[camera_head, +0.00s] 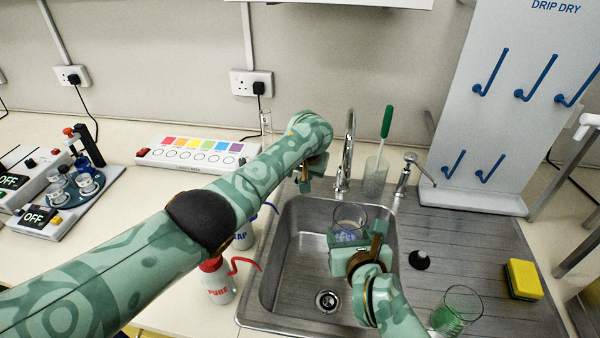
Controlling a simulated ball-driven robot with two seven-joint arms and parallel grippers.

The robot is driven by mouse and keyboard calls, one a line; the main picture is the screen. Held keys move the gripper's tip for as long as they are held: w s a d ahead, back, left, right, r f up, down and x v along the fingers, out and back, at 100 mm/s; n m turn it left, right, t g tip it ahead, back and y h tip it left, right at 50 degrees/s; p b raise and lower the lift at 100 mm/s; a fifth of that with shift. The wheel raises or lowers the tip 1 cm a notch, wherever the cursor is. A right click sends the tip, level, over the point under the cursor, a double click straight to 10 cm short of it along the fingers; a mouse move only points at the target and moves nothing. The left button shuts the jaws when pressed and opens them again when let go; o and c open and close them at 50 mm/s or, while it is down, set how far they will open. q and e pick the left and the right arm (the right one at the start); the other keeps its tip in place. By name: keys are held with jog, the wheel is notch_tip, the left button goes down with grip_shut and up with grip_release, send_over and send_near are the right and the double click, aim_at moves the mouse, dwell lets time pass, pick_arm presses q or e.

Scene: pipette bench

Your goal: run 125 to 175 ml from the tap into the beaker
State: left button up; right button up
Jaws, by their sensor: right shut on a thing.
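The clear glass beaker (347,213) with blue markings is over the sink basin, below and in front of the tap. My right gripper (349,238) is shut on it from the near side and hides its lower part. The chrome tap (348,150) has a curved neck and stands behind the basin. I cannot make out a stream of water or a level in the beaker. My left gripper (308,180) is at the sink's back left corner, left of the tap. Its arm hides part of it, and its fingers are too small to read. Any tap handle there is hidden.
The steel sink (280,270) has a drainboard at right with a green-tinted glass (457,310), a black stopper (419,260) and a yellow sponge (523,279). A tumbler with a green-handled brush (375,178) and a small spout (405,175) stand behind. A red-capped bottle (217,283) stands left.

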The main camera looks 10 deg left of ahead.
pick_arm(q)
grip_shut()
jog(key=shift+a, duration=0.15)
jog(key=shift+w+a+m+h, duration=0.25)
jog(key=shift+a+m+h, duration=0.25)
jog(key=shift+a+m, duration=0.5)
jog(key=shift+w+a+m+h, duration=0.2)
jog(key=shift+a+m+h, duration=0.4)
jog(key=shift+m, duration=0.8)
jog(key=shift+w+a+m+h, duration=0.25)
jog(key=shift+a+m+h, duration=0.15)
jog(key=shift+a+m, duration=0.65)
jog(key=shift+d, duration=0.15)
